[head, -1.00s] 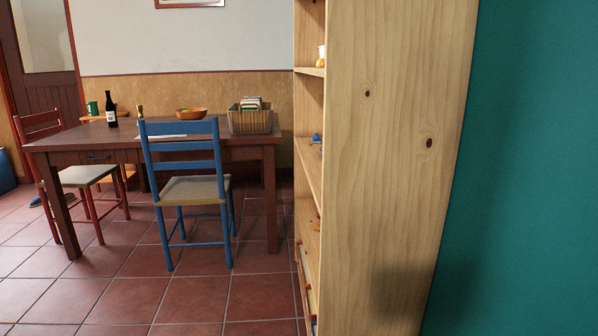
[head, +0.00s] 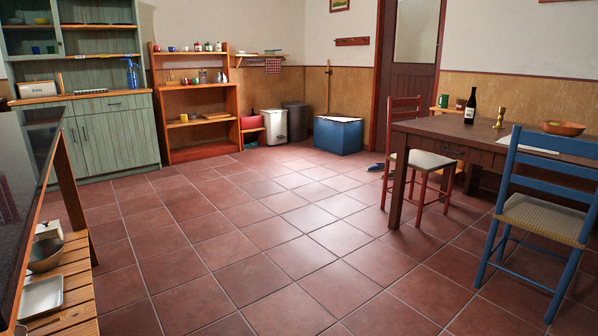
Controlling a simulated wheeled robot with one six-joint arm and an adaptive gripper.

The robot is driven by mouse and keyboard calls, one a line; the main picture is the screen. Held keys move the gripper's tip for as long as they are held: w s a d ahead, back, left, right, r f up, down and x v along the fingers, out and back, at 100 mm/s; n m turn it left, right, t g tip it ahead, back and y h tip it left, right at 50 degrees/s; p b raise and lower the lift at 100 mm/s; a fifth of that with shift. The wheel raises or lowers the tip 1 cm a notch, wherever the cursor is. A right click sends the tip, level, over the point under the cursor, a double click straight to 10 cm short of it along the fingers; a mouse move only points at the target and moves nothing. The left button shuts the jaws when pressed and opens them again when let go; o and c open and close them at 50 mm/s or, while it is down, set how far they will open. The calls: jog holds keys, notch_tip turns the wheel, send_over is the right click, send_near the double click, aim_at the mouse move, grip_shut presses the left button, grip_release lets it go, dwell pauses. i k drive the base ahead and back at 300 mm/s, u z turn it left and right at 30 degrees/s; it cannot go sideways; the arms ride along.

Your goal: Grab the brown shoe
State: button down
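I see no brown shoe in the head view. A small blue thing (head: 376,167) lies on the floor by the red chair; it may be footwear, but it is too small to tell. My gripper is not in view.
A wide tiled floor (head: 230,230) is clear in the middle. A dark table (head: 420,129) with a red chair (head: 436,160) and a blue chair (head: 545,215) stands right. A counter with a slatted shelf (head: 70,290) is near left. A green cabinet (head: 110,135), wooden shelf (head: 190,100) and blue chest (head: 338,136) stand behind.

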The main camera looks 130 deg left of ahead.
aim_at(391, 173)
jog(key=u, duration=4)
jog(key=i, duration=1.8)
jog(key=u, duration=0.55)
jog(key=i, duration=2.2)
jog(key=u, duration=0.15)
jog(key=i, duration=4.2)
jog(key=z, duration=0.85)
jog(key=i, duration=2.15)
jog(key=z, duration=1.05)
